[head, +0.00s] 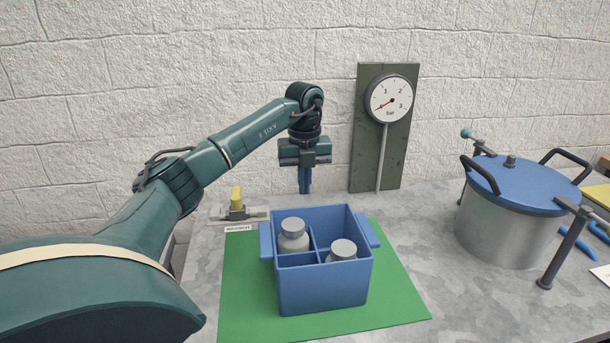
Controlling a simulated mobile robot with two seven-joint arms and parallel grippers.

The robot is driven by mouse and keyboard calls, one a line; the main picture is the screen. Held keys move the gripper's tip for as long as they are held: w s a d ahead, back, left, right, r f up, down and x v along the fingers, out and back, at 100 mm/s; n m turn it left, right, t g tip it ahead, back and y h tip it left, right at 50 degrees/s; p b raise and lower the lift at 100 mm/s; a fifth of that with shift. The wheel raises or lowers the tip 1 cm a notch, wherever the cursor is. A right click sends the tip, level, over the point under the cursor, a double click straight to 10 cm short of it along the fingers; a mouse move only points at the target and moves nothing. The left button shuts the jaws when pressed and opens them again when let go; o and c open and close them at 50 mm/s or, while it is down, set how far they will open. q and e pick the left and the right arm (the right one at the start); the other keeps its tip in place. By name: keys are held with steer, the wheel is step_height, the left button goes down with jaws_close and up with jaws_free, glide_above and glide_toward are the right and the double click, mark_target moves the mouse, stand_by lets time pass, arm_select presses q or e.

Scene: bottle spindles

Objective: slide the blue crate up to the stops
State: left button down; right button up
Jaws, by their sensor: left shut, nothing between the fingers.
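The blue crate (322,290) stands on a green mat (395,300) in the head view. It is divided into compartments. A grey-lidded bottle (293,236) stands in its back left part and another grey-lidded bottle (342,252) in its right part. My left gripper (305,188) points down with its blue fingers shut and empty. In the picture its fingertips are just above the crate's back rim, apart from it; the exact depth is hard to tell. I cannot clearly make out the stops. My right gripper is out of view.
A metal fixture with a yellow part (236,203) sits at the mat's back left corner. A pressure gauge (391,98) on a dark panel stands behind. A steel pot (500,225) with a blue lid stands on the right. The mat's right side is clear.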

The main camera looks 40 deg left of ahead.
mark_target(307, 213)
arm_select(q)
step_height(307, 213, down, 6)
steer(key=shift+r, duration=0.1)
steer(key=shift+s+d+r+p, duration=0.2)
steer(key=shift+s+d+p, duration=0.1)
steer(key=shift+s+d, duration=0.95)
steer(key=shift+d, duration=0.25)
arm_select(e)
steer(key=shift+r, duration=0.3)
